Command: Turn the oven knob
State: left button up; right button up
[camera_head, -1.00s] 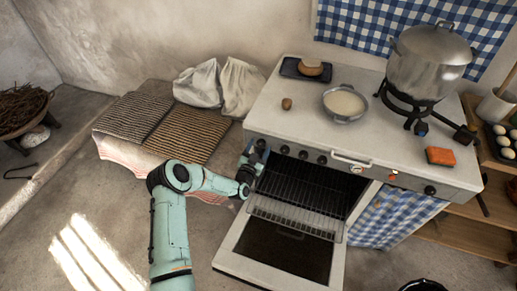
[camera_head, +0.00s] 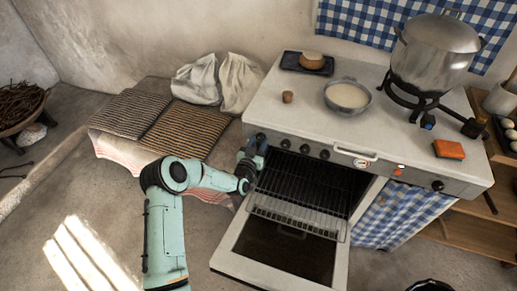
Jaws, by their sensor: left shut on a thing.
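The white oven (camera_head: 300,118) stands right of centre with its door (camera_head: 285,245) hanging open. A row of dark knobs runs along its front panel, among them a middle knob (camera_head: 305,149) and one beside it (camera_head: 285,144). My left gripper (camera_head: 259,142) is at the left end of the panel, shut on the leftmost oven knob (camera_head: 261,137). The fingers and wrist cover most of that knob, so its angle is hidden. My right gripper is not in view.
A bowl of white liquid (camera_head: 347,97), a dark tray (camera_head: 307,63) with a round item, a large pot (camera_head: 433,52) and an orange sponge (camera_head: 448,149) sit on top. Striped mats (camera_head: 180,135) and white sacks (camera_head: 240,83) lie left of the oven.

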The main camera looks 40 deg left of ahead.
pick_arm(q)
jog(key=shift+f+n+b, duration=0.15)
jog(key=shift+n+b, duration=0.3)
jog(key=shift+n, duration=0.05)
jog(key=n+b, duration=0.3)
jog(key=n, duration=0.1)
jog(key=shift+d+n, duration=0.1)
jog(key=shift+n, duration=0.2)
jog(key=n+b, duration=0.2)
jog(key=n, duration=0.2)
jog(key=shift+n, duration=0.4)
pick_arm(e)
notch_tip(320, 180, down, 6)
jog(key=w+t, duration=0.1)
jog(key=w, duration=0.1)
pick_arm(q)
jog(key=shift+r+n, duration=0.2)
jog(key=shift+n, duration=0.1)
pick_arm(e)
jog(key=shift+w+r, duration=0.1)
pick_arm(q)
jog(key=o, duration=1.1)
jog(key=shift+c, duration=0.2)
jog(key=v, duration=1.3)
jog(key=shift+s, duration=0.2)
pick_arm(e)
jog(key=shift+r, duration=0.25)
